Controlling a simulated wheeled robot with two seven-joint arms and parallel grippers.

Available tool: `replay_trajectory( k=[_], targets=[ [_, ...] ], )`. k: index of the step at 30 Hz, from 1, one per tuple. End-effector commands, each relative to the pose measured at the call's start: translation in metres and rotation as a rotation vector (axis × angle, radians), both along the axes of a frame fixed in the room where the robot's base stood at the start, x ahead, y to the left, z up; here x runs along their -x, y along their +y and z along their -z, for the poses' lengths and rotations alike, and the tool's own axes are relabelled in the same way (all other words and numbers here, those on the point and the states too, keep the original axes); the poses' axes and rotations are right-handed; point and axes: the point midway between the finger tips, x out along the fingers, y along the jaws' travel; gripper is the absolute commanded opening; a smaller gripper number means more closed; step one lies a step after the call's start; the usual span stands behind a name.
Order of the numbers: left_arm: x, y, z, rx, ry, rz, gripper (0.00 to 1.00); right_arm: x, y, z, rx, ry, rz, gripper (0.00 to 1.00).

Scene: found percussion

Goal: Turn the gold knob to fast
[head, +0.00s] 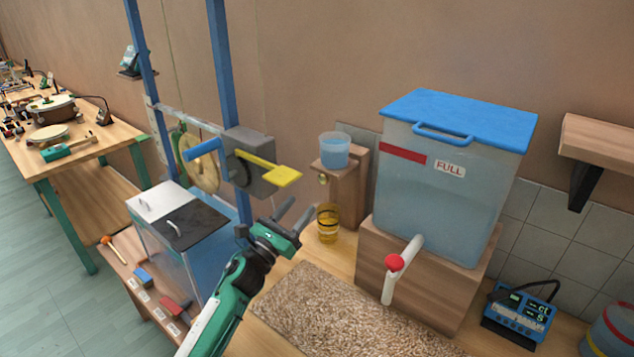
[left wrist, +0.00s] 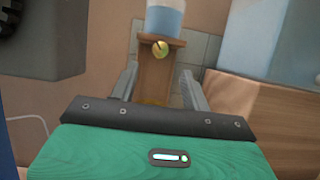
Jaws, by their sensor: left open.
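The small gold knob (head: 323,179) sits on the front of a wooden block (head: 344,184) under a blue-tinted cup (head: 335,150). In the left wrist view the knob (left wrist: 160,48) is round with a dark line across its face. Its speed marking is too small to read. My left gripper (head: 298,211) is open and empty, in front of and below the knob, pointing towards the block. In the left wrist view its two fingers (left wrist: 160,82) stand either side of the block, with the knob beyond and between them, apart from both. My right gripper is not in view.
A yellow-banded glass (head: 328,222) stands below the knob. A large tank (head: 448,175) with a red-tipped spout (head: 394,262) is at right. A grey box with a yellow lever (head: 270,168) hangs at left. A brown mat (head: 345,315) lies in front.

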Motion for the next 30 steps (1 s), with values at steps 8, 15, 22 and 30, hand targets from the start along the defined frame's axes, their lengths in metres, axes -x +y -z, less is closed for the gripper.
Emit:
replay_trajectory(
  k=[8, 15, 22, 30],
  targets=[
    [-0.045, -0.03, -0.025, 0.0, 0.0, 0.0, 0.47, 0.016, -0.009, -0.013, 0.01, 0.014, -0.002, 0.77],
    [-0.063, -0.042, -0.032, -0.001, -0.001, 0.001, 0.47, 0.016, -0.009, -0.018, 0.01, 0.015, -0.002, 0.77],
    [-0.066, -0.044, -0.033, -0.001, 0.0, 0.0, 0.47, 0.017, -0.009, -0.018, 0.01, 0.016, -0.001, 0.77],
    [-0.065, -0.044, -0.032, -0.001, 0.0, 0.0, 0.18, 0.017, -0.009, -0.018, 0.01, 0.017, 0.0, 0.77]
  ],
)
